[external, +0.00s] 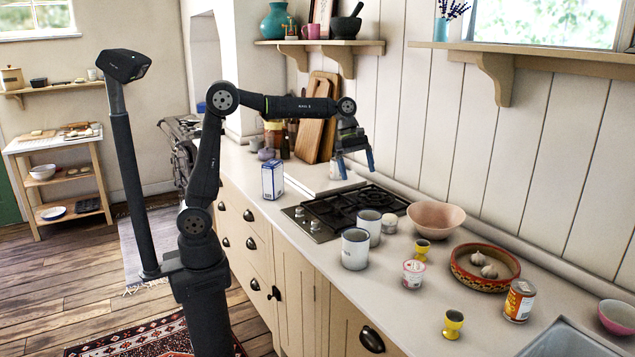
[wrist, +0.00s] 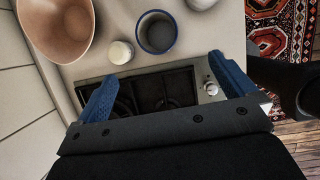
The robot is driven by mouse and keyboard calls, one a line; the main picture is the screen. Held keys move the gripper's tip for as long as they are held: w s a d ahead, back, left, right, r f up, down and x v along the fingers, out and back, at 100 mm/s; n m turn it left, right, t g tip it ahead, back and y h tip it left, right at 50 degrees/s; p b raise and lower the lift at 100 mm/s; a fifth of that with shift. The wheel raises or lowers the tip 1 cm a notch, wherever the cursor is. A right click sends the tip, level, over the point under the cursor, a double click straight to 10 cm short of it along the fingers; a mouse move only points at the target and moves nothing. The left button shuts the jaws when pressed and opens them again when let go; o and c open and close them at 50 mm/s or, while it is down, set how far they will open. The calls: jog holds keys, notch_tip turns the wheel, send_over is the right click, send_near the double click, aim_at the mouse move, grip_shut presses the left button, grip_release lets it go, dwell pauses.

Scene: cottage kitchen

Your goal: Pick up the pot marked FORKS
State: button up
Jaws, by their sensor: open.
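Two white pots with dark rims stand on the counter by the hob in the external view: a nearer pot (external: 355,250) and one just behind it (external: 370,222). No word on either is legible, so I cannot tell which is marked FORKS. In the wrist view one pot (wrist: 157,33) shows its open, empty-looking top, and part of another (wrist: 201,4) is cut off at the top edge. My gripper (external: 357,167) is open and empty, above the hob and farther back than the pots. Its blue fingers (wrist: 163,72) are spread in the wrist view.
The black hob (external: 340,208) lies below my gripper. A small white jar (external: 389,224) and a pink bowl (external: 436,218) stand close to the pots. A labelled tub (external: 413,273), yellow egg cups (external: 453,323), a garlic dish (external: 462,277) and a can (external: 519,300) stand to the right.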

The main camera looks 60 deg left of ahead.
send_over(370, 217)
jog(key=s+d, duration=0.1)
jog(key=s, duration=0.2)
notch_tip(370, 217, down, 11)
jog(key=shift+x, duration=2.85)
jog(key=shift+a, duration=0.15)
jog(key=c, duration=1.7)
